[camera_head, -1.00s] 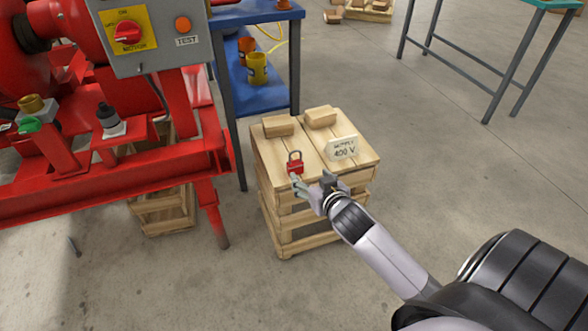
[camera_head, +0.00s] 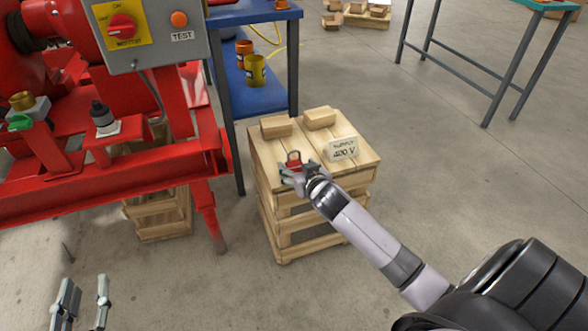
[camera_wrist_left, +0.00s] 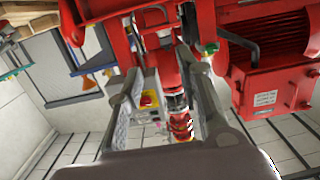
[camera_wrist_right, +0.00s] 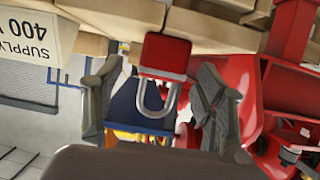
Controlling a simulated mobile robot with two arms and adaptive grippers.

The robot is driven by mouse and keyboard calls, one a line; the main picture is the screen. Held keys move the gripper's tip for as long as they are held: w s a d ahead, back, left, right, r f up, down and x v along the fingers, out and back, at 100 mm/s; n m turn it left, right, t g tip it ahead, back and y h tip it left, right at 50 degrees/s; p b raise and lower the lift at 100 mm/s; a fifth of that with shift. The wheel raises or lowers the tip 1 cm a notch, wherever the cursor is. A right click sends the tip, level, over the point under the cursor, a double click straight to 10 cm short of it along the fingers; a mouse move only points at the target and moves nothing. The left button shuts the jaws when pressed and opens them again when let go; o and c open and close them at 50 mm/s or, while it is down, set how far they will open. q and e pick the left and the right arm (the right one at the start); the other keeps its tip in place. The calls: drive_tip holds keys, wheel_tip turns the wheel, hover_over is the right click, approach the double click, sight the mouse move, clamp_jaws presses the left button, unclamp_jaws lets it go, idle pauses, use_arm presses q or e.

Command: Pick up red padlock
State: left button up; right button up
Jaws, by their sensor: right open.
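The red padlock (camera_head: 294,159) sits on top of the wooden crate (camera_head: 262,158) in the head view. My right gripper (camera_head: 293,172) is at the padlock, partly covering it. In the right wrist view the padlock (camera_wrist_right: 164,58), with its grey shackle, lies between the two spread fingers of my right gripper (camera_wrist_right: 160,95); neither finger visibly touches it. My left gripper (camera_head: 82,298) is at the lower left of the head view, its fingers apart. In the left wrist view my left gripper (camera_wrist_left: 165,100) has nothing clearly held between its fingers.
A sign reading 400 V (camera_head: 341,148) and two wooden blocks (camera_head: 276,127) (camera_head: 319,118) rest on the crate. The red pump skid (camera_head: 110,190) and its switch box (camera_head: 150,35) stand left. A blue shelf (camera_head: 265,88) is behind. Floor right of the crate is clear.

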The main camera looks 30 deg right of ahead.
sight(295, 166)
drive_tip(key=b+x, duration=0.1)
drive_tip(key=x, duration=0.2)
drive_tip(key=shift+w, duration=0.1)
use_arm(q)
wheel_tip(295, 166, up, 6)
drive_tip(key=t+h, duration=0.1)
drive_tip(key=t, duration=0.2)
drive_tip(key=shift+d+t, duration=0.3)
drive_tip(key=shift+d, duration=0.1)
use_arm(e)
drive_tip(key=c, duration=1.4)
